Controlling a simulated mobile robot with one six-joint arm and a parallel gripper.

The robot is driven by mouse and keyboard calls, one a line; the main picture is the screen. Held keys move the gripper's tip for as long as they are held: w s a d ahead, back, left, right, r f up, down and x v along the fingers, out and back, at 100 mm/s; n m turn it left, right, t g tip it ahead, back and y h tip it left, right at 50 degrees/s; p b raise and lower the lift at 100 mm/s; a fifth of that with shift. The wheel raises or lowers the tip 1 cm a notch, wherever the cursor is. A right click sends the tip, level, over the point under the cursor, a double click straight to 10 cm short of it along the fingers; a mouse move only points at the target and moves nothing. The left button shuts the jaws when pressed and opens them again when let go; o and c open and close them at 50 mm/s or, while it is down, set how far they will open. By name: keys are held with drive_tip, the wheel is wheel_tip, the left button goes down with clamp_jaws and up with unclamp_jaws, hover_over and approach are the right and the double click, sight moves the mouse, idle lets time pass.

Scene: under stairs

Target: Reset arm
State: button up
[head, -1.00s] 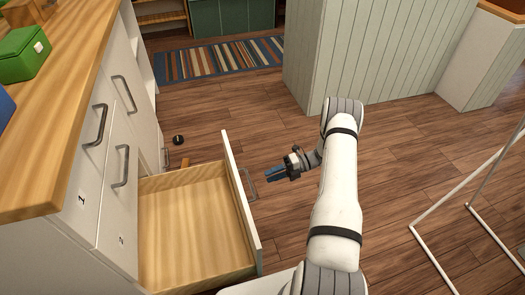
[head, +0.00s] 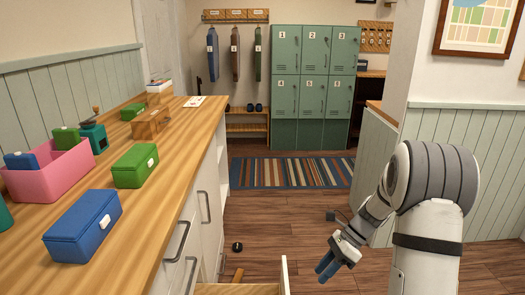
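My gripper (head: 327,268) is in the lower right of the head view, at the end of my white arm. It hangs over the wood floor to the right of the open drawer (head: 284,276) and points down and to the left. Its blue fingers appear close together, but at this angle I cannot tell whether they are open or shut. I see nothing held in it. Only the top edge of the drawer shows at the bottom of the picture.
The wooden counter (head: 140,208) on the left bears a blue box (head: 82,226), a green box (head: 135,166) and a pink bin (head: 50,180). A small black object (head: 237,247) lies on the floor. Green lockers (head: 313,75) and a striped rug (head: 290,172) are farther back. A panelled wall stands right.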

drive_tip(key=s+a+r+n+t+h+p, duration=0.1)
drive_tip(key=s+r+n+t+h+p, duration=0.2)
drive_tip(key=s+r+n, duration=0.6)
drive_tip(key=s+a+r+n+t+h+p, duration=0.1)
drive_tip(key=s+r+n+h+p, duration=0.3)
drive_tip(key=r, duration=1.3)
drive_tip(key=s+n+t+p, duration=0.1)
drive_tip(key=s+n+p, duration=0.3)
drive_tip(key=s+n, duration=0.2)
drive_tip(key=shift+t+h, duration=0.4)
drive_tip(key=shift+s, duration=0.15)
